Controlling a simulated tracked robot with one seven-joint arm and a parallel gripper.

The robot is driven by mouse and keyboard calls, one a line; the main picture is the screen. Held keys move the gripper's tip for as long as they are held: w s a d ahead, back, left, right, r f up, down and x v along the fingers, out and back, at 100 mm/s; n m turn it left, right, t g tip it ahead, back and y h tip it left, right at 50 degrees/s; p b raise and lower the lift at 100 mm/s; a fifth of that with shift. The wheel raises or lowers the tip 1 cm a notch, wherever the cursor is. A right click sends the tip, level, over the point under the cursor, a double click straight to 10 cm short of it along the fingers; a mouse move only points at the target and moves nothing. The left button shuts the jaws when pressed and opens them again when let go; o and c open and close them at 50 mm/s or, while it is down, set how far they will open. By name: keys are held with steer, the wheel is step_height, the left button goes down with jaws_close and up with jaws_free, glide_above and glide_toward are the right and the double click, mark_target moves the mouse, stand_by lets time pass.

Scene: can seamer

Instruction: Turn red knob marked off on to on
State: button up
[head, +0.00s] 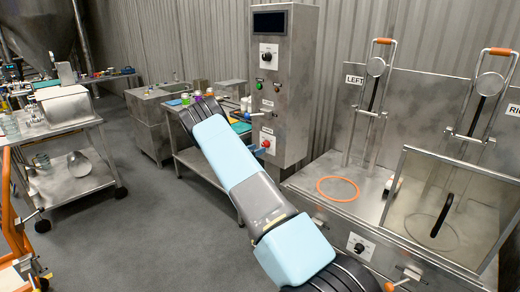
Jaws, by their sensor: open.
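The red knob (265,144) is low on the front of the tall grey control cabinet (290,108). Its pointer and marks are too small to read. My arm reaches from the lower right to the upper left and bends away behind its own links. What looks like the blue fingertips of my gripper (255,149) shows just left of the knob, beyond my forearm. They look open and empty. I cannot tell whether they touch the knob. The rest of my gripper is hidden by my arm.
The cabinet also carries a black knob (268,53) and a green button (259,85). A steel machine with an orange ring (338,188), lever handles and a clear guard (450,205) stands at right. A cart (75,175) stands at left, with open floor in the middle.

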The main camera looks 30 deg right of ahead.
mark_target(265, 145)
steer(key=shift+x, duration=1.9)
